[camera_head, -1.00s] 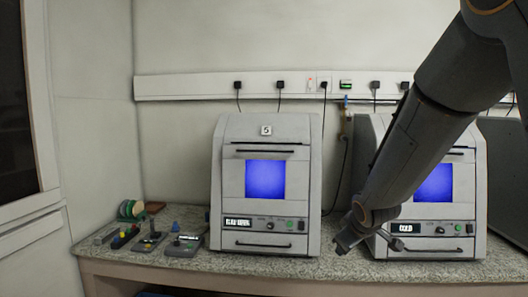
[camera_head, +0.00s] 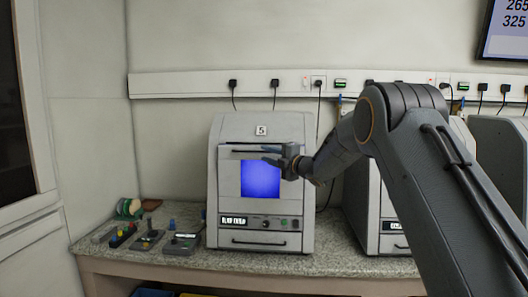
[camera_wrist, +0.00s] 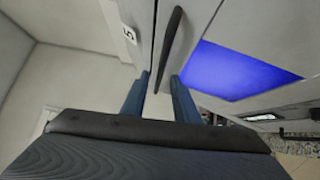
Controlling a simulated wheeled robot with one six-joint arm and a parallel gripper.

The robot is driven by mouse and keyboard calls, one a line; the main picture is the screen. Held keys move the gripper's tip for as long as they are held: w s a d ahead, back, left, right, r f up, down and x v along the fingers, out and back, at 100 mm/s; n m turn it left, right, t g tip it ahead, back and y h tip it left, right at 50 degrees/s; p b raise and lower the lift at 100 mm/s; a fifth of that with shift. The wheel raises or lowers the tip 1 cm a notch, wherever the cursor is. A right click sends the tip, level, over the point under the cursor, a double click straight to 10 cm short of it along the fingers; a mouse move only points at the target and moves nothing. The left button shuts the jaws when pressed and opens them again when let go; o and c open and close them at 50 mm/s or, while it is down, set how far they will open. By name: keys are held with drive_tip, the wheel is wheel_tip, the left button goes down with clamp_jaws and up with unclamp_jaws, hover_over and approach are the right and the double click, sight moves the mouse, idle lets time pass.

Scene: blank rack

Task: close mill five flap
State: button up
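Mill five (camera_head: 226,200) is a grey cabinet on the bench, marked with a 5 plate. Its front flap (camera_head: 229,180) has a glowing blue window and a dark bar handle (camera_head: 250,151) near the top. I cannot tell whether the flap is fully shut or slightly ajar. My gripper (camera_head: 271,155) is in front of the flap's upper right, by the handle. In the wrist view, the two blue fingers (camera_wrist: 159,96) are apart, with the handle (camera_wrist: 170,48) running between and beyond them. Contact with the handle cannot be told. The blue window also shows there (camera_wrist: 235,70).
A second grey mill (camera_head: 362,200) stands to the right, partly hidden behind my arm. Small devices with knobs (camera_head: 150,240) and green discs (camera_head: 129,207) lie on the speckled bench (camera_head: 290,264) to the left. Sockets and plugs line the wall rail (camera_head: 200,86).

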drive_tip(key=shift+p+x, duration=0.3)
drive_tip(key=shift+x, duration=0.95)
drive_tip(key=shift+c, duration=0.4)
clamp_jaws()
